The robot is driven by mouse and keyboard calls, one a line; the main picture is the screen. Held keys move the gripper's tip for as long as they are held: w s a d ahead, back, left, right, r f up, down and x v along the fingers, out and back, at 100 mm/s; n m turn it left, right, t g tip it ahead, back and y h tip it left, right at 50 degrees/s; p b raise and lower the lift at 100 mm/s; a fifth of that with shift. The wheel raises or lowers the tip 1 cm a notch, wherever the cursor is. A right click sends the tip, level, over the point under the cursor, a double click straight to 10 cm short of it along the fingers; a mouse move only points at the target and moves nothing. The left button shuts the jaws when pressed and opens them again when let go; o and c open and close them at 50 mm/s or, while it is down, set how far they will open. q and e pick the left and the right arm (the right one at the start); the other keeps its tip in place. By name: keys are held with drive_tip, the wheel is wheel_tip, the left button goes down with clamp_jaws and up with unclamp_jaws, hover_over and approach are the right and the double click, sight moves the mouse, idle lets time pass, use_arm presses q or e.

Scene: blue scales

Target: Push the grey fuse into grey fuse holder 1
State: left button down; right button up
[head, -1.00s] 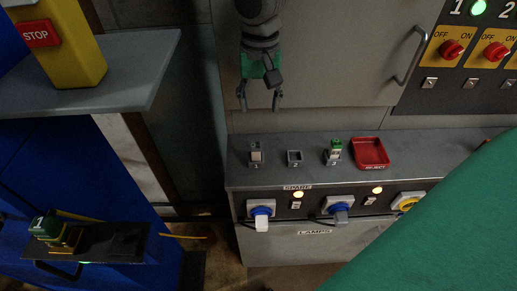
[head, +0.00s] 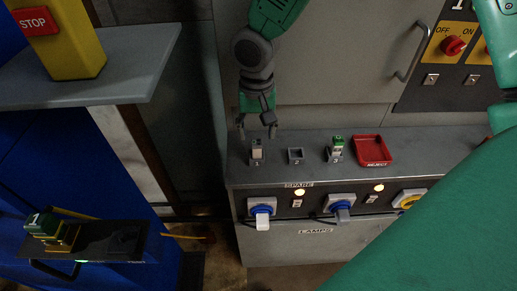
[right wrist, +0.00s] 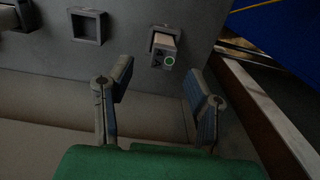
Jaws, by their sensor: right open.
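The grey fuse (head: 257,147) stands in grey fuse holder 1 (head: 257,161), at the left of the grey ledge. My right gripper (head: 257,133) is open and empty, just above and behind the fuse in the head view. In the right wrist view the gripper's fingers (right wrist: 160,85) are spread wide, with the fuse beyond the gap between them, apart from both. My left gripper is not in view.
Square holder 2 (head: 295,157) is empty. Holder 3 has a green-and-white fuse (head: 336,147). A red reject tray (head: 372,150) lies right of it. Blue switches and lit lamps line the front below. A grey shelf (head: 120,85) is at the left.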

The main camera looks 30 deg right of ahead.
sight(254, 143)
drive_tip(key=f, duration=0.1)
drive_tip(key=a+f, duration=0.1)
drive_tip(key=f, duration=0.2)
drive_tip(key=shift+s+a+b, duration=0.15)
drive_tip(key=shift+s+b, duration=0.1)
drive_tip(key=shift+b, duration=0.1)
drive_tip(key=shift+f, duration=0.25)
drive_tip(key=shift+d+f, duration=0.1)
drive_tip(key=shift+d, duration=0.6)
drive_tip(key=shift+a, duration=0.15)
drive_tip(key=c, duration=1)
drive_tip(key=shift+a, duration=0.35)
clamp_jaws()
